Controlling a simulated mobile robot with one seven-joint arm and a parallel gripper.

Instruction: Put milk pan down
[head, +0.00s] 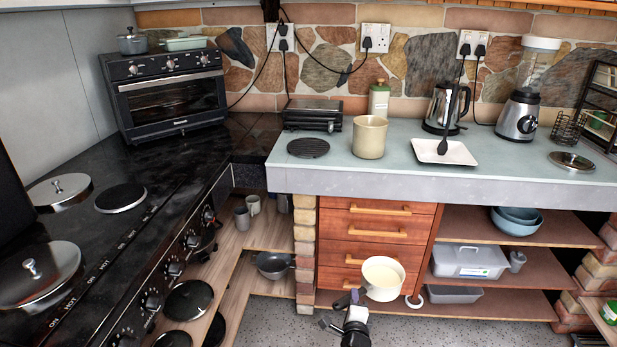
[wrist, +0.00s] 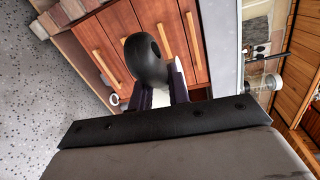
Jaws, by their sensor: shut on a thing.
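The milk pan (head: 383,278) is a small cream pan in the lower middle of the head view. It hangs in the air in front of the wooden drawers, below counter height, with its open top showing. My gripper (head: 353,299) is just left of and below it, shut on its handle. In the wrist view, the dark rounded handle end (wrist: 147,62) stands up between the fingers of my gripper (wrist: 152,92). A little white of the pan shows behind it; the rest is hidden.
The pale counter (head: 325,181) holds a cream pot (head: 369,137), a black round trivet (head: 308,148), a white tray (head: 444,152), a kettle (head: 445,107) and a blender (head: 518,115). The black stove (head: 130,225) with covered hobs is at left. Open shelves (head: 505,236) stand right of the drawers.

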